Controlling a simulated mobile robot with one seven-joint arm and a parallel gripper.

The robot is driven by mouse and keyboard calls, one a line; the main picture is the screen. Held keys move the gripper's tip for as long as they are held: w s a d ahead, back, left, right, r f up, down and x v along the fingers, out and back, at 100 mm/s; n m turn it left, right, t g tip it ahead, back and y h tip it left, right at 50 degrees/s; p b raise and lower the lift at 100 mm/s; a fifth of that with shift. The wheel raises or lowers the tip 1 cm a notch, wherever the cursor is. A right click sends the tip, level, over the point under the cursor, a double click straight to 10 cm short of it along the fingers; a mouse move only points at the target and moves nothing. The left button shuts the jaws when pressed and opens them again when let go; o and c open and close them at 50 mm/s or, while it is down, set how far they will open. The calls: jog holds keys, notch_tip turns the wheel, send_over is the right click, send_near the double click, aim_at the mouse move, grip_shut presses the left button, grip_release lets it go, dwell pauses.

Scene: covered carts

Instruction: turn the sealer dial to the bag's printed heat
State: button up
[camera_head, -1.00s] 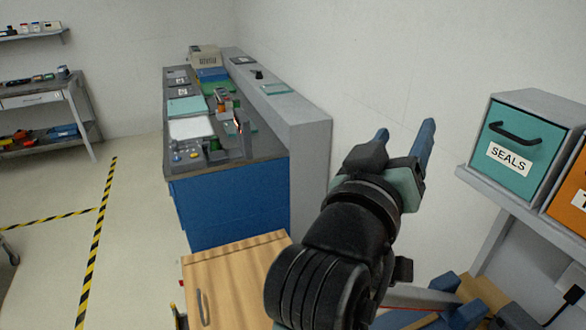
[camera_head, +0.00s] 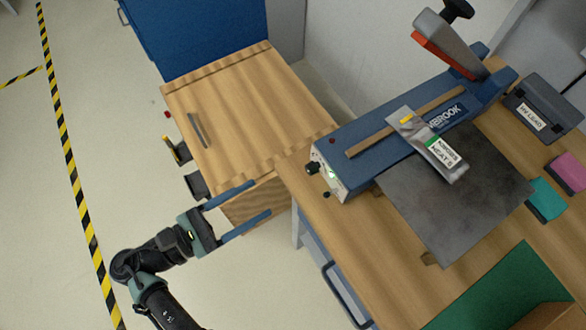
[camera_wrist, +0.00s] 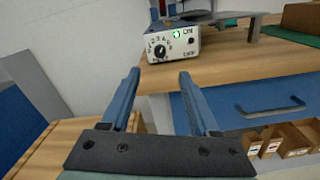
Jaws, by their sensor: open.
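The blue heat sealer (camera_head: 400,138) stands on the wooden bench, with a raised grey-and-red lever (camera_head: 445,45) at its far end. Its black dial (camera_head: 312,168) is on the pale end panel facing my gripper. In the wrist view the dial (camera_wrist: 160,51) has small numbers around it; its pointer setting is too small to read surely. A green light is lit beside it. A silvery bag (camera_head: 428,145) lies across the sealer, its label reading HEAT and a digit that looks like 5. My gripper (camera_head: 262,198) is open and empty, left of the dial and apart from it.
A dark metal plate (camera_head: 455,200) lies before the sealer. A dark box (camera_head: 545,108), pink and teal blocks and a green tray or mat (camera_head: 500,290) occupy the bench. A wooden-topped cabinet (camera_head: 240,110) stands left. Floor left of it is open.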

aim_at(308, 171)
jog(key=p+x, duration=0.1)
jog(key=x, duration=1)
jog(key=shift+d, duration=0.1)
grip_shut()
